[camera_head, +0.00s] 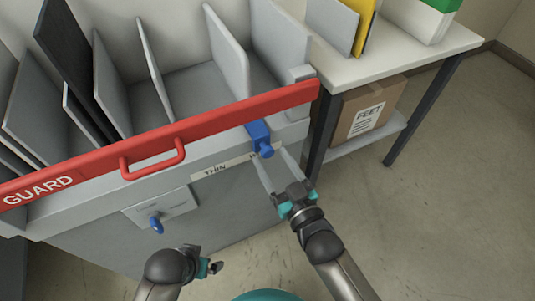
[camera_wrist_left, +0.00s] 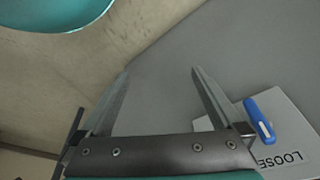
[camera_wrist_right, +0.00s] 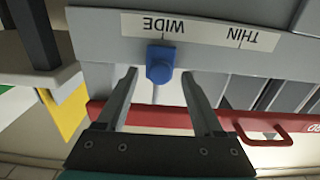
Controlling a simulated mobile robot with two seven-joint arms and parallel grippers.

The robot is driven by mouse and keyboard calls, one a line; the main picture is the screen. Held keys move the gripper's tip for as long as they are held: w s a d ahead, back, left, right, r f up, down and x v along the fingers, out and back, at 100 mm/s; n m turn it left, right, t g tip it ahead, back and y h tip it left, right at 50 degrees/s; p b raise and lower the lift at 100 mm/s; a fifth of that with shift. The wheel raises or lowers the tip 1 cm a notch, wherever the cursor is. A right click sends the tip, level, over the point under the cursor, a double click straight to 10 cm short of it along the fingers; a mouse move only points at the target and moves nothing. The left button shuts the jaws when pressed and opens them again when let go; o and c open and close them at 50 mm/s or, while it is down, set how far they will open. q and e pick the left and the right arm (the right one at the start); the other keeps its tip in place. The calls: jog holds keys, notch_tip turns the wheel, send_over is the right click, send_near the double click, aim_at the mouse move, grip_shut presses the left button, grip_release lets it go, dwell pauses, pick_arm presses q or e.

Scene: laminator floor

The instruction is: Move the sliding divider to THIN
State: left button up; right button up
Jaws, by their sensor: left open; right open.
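The sliding divider's blue knob (camera_head: 260,138) sits on the grey front rail under the red guard bar. In the right wrist view the knob (camera_wrist_right: 160,64) stands at the WIDE mark of the white scale label (camera_wrist_right: 200,30); THIN is to the right there. In the head view THIN is left of the knob and WIDE is mostly hidden. My right gripper (camera_head: 272,166) is open, its fingers reaching toward the knob. In the right wrist view the knob shows between and just beyond the fingertips (camera_wrist_right: 160,82). My left gripper (camera_wrist_left: 161,76) is open and empty, low before the cabinet.
The red guard bar (camera_head: 215,120) with its handle crosses above the rail. A plate marked LOOSE (camera_wrist_left: 290,140) carries a blue lever (camera_wrist_left: 260,119). Grey panels stand in the bin behind. A side table (camera_head: 400,45) with a cardboard box (camera_head: 365,108) stands right. Floor is clear at right.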

aim_at(269, 155)
pick_arm(q)
jog(key=shift+w+r+b, duration=0.2)
jog(key=shift+r, duration=0.4)
jog(key=shift+w+r+b, duration=0.2)
jog(key=shift+r, duration=0.35)
pick_arm(e)
jog(key=shift+x, duration=1.55)
pick_arm(q)
jog(key=shift+d, duration=0.1)
pick_arm(e)
grip_shut()
